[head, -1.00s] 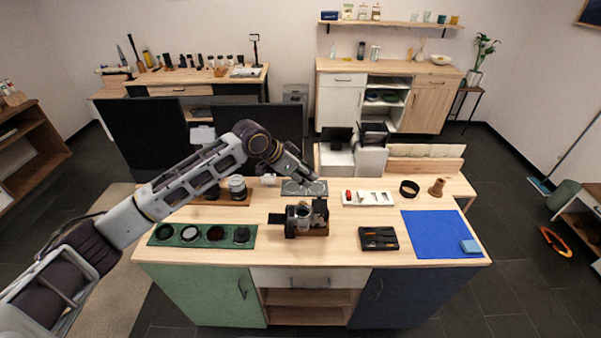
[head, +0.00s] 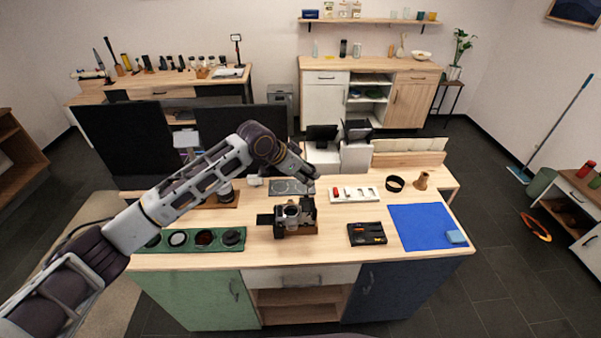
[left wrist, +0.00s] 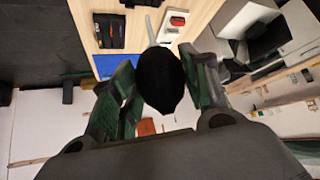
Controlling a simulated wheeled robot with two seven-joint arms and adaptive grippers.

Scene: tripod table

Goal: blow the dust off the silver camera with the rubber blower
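The silver camera (head: 292,216), silver and black, stands on a small wooden base in the middle of the table, in the head view. My left gripper (head: 311,178) is above and just behind it, apart from it. In the left wrist view, the fingers of my left gripper (left wrist: 157,62) sit on both sides of the black rubber blower (left wrist: 160,82) and appear closed on its bulb. The blower's pale nozzle (left wrist: 151,30) points away from the gripper. In the head view the blower is too small and dark to make out. My right gripper is in neither view.
A green mat (head: 187,247) with round filters lies left of the camera. Right of it are a black tray (head: 367,234), a white tray (head: 343,199), a blue cloth (head: 420,228) with a blue block (head: 456,237), a black ring (head: 395,184) and a wooden piece (head: 421,181).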

